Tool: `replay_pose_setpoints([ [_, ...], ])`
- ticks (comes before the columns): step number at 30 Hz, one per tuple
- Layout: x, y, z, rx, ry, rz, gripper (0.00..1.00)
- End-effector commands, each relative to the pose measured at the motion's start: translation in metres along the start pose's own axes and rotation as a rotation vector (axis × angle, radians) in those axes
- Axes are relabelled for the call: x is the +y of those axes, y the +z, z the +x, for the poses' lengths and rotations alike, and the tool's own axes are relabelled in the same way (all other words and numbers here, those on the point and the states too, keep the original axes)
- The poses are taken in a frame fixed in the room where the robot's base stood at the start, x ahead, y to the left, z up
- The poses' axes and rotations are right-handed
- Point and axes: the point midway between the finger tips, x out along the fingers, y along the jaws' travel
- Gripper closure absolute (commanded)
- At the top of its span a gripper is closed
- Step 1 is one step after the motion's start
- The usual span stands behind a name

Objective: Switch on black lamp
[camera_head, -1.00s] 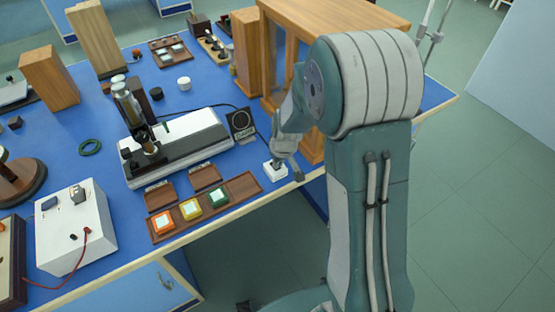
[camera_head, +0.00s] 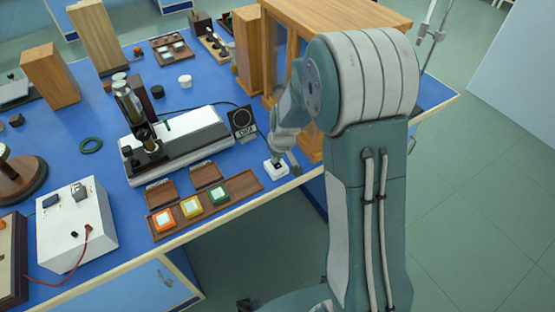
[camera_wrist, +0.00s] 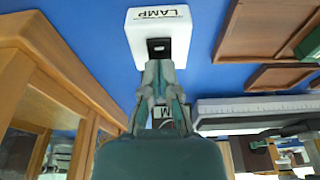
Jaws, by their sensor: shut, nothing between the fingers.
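A small white switch box (camera_head: 276,168) sits on the blue bench near its front edge. In the wrist view the white box (camera_wrist: 178,35) reads LAMP and has a black rocker switch (camera_wrist: 159,47). My gripper (camera_wrist: 160,66) is shut and empty, with its fingertips close to the rocker's edge; I cannot tell whether they touch it. The black lamp (camera_head: 242,121), with a round dark face and a label below, stands behind the box. I see no clear glow on it.
A wooden cabinet (camera_head: 310,60) with glass stands close behind my arm. A wooden tray (camera_head: 237,187) with orange, yellow and green blocks lies left of the box. A white spectrometer bench (camera_head: 185,140) stands behind the tray. Open floor lies right of the bench.

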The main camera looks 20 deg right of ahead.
Motion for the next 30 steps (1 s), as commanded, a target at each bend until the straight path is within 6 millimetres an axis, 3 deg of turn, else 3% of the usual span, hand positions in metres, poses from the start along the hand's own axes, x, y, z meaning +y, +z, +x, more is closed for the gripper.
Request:
replay_pose_setpoints([
  [6,0.0,0.0,-0.001,0.0,0.0,0.0,1.0],
  [10,0.001,-0.005,-0.013,0.003,0.001,-0.001,1.0],
  [14,0.002,-0.013,-0.037,0.005,0.002,-0.001,1.0],
  [24,0.002,0.002,-0.1,0.003,0.002,-0.001,1.0],
  [30,0.002,0.01,-0.126,0.001,0.001,0.0,1.0],
])
